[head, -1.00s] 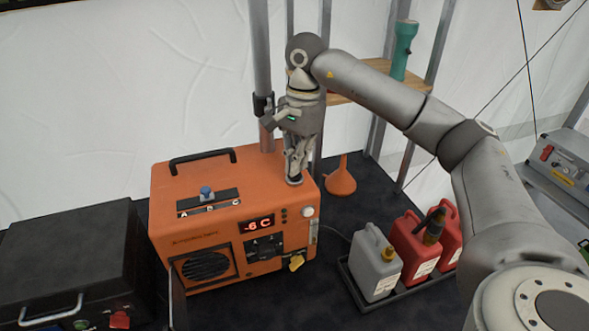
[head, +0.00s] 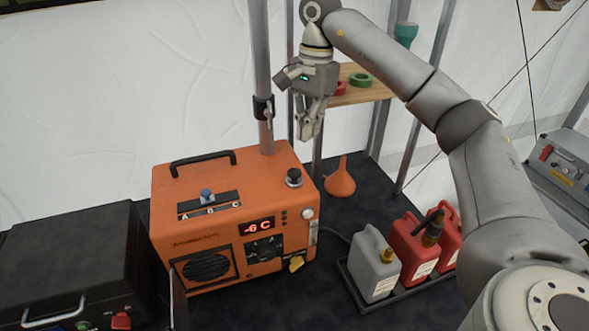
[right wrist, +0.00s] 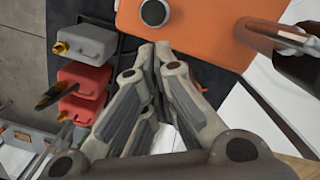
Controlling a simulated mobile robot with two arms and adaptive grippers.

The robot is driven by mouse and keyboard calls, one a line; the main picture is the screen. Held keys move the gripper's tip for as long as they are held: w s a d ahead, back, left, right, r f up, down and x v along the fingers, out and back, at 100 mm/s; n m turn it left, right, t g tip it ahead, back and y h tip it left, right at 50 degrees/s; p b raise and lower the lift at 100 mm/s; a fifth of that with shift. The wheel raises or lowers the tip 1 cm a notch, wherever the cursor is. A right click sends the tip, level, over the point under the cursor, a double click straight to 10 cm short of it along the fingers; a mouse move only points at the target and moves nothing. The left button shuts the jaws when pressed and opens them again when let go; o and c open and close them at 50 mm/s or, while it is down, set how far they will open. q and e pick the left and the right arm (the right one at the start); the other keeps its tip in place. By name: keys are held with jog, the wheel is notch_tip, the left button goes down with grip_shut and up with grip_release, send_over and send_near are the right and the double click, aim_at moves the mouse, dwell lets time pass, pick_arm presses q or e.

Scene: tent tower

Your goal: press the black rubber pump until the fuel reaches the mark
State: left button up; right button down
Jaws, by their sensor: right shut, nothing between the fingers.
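The black rubber pump (head: 294,177) stands on the top right of the orange heater (head: 200,220), and it shows from above in the right wrist view (right wrist: 153,12). My right gripper (head: 306,136) is shut and empty, in the air above the pump and apart from it. A display on the heater's front reads -6 C. A narrow pale strip (head: 313,233) sits on the heater's front right edge; the fuel level and any mark are too small to tell. My left gripper is not in view.
An orange funnel (head: 340,180) stands behind the heater to the right. A grey can (head: 374,270) and red cans (head: 413,245) stand in a black tray at the right. A black case (head: 65,260) is at the left. A metal pole (head: 259,80) rises behind the heater.

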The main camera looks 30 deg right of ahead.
aim_at(296, 169)
jog(key=shift+d+r, duration=0.15)
jog(key=shift+r, duration=1.25)
jog(key=shift+d+r, duration=0.15)
jog(key=shift+r, duration=1.2)
jog(key=a+f+p, duration=0.1)
jog(key=f+p, duration=0.1)
jog(key=p, duration=0.1)
jog(key=s+a+f+p, duration=0.1)
jog(key=a+f+p, duration=0.1)
jog(key=p, duration=0.1)
jog(key=shift+a, duration=0.3)
jog(key=shift+a+f+b, duration=0.15)
jog(key=shift+f+b, duration=0.85)
jog(key=shift+f, duration=0.7)
jog(key=shift+a+f+b, duration=0.15)
jog(key=shift+f+b, duration=0.85)
jog(key=shift+f, duration=0.7)
jog(key=shift+s, duration=0.1)
